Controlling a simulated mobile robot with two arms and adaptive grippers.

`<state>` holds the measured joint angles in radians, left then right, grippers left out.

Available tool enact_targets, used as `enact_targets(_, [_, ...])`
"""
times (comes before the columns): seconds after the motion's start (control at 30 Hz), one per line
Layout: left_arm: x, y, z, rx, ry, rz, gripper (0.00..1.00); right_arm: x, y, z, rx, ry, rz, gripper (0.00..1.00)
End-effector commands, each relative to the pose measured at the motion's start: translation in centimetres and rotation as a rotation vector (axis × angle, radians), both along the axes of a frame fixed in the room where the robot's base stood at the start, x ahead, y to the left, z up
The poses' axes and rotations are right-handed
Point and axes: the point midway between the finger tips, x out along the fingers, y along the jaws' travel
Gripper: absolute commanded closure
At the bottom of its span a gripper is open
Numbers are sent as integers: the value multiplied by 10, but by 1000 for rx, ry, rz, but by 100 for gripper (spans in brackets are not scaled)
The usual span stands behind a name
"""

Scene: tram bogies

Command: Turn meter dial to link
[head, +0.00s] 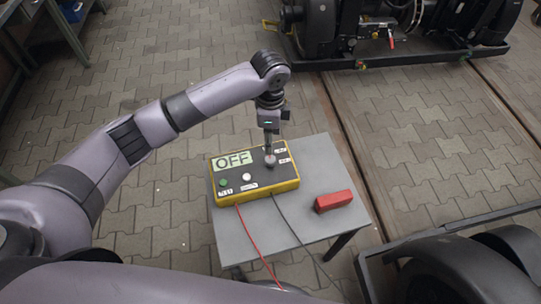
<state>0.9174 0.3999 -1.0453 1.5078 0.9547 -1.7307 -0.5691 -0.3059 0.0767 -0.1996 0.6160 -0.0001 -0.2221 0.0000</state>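The meter (262,187) is a yellow box with a dark top face, standing on a small grey table. Its display (233,160) reads OFF. The dial (270,160) is a small round knob at the right of the top face, with white labels around it that are too small to read. A green button and a white button sit at the front left of the face. My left gripper (269,152) points straight down at the dial, its tip at or just above the knob. Its fingers look close together, but whether they grip the knob is unclear. My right gripper is out of view.
A red block (333,201) lies on the grey table (310,236), right of the meter. A red and a black cable run from the meter over the table's front edge. Dark bogies stand at the back (400,30) and lower right (455,265). Paving surrounds the table.

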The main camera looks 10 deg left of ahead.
Motion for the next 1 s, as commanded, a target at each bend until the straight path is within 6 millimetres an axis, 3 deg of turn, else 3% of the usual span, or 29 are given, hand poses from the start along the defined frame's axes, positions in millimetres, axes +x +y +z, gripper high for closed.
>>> enact_targets(0.2, [-1,0,-50,2,2,0,54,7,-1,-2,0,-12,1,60])
enact_targets(0.43, [-1,0,-85,1,1,0,54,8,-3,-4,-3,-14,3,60])
enact_targets(0.87, [0,0,-97,0,-2,-1,54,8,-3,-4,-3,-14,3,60])
enact_targets(1.0, [0,0,-97,0,-2,-1,61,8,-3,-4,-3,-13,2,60])
